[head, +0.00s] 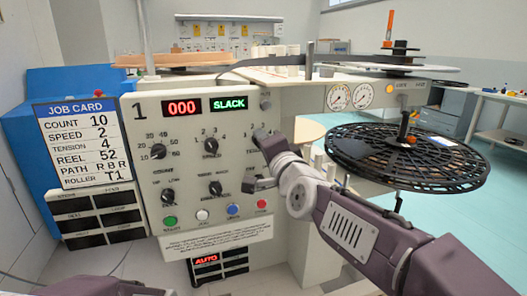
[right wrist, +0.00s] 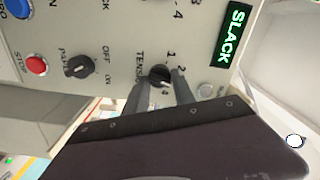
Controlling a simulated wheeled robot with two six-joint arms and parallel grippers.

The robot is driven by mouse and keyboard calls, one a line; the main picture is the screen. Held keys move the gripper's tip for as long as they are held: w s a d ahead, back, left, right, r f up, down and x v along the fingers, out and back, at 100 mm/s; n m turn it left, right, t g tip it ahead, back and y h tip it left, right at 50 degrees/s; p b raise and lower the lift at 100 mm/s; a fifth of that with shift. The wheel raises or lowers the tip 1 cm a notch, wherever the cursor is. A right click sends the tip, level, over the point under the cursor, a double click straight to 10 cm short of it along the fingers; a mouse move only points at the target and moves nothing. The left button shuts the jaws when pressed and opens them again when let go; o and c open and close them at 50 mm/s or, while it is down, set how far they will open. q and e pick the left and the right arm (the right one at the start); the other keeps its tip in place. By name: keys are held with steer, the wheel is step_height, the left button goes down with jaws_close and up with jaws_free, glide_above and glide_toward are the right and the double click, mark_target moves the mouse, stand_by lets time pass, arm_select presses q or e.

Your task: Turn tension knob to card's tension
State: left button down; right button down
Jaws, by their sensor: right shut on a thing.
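The job card (head: 80,140) on the left reads TENSION 4. The black tension knob (right wrist: 159,75) is on the upper right of the white control panel (head: 140,108). In the right wrist view its label runs beside it, with numbers 1 and 2 legible near it; I cannot clearly read its pointer. My right gripper (right wrist: 160,92) is shut on the knob, one finger on each side. In the head view my right gripper (head: 266,143) covers most of the knob. My left gripper is out of view.
The panel display (head: 229,104) reads SLACK beside a red 000 counter (head: 182,107). A black reel (head: 350,148) stands to the right, beyond my right arm.

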steer(key=m+b, duration=0.3)
steer(key=m, duration=0.7)
steer(key=shift+f, duration=0.2)
steer(key=shift+m, duration=0.4)
steer(key=c, duration=1.1)
jaws_free()
steer(key=shift+o, duration=0.2)
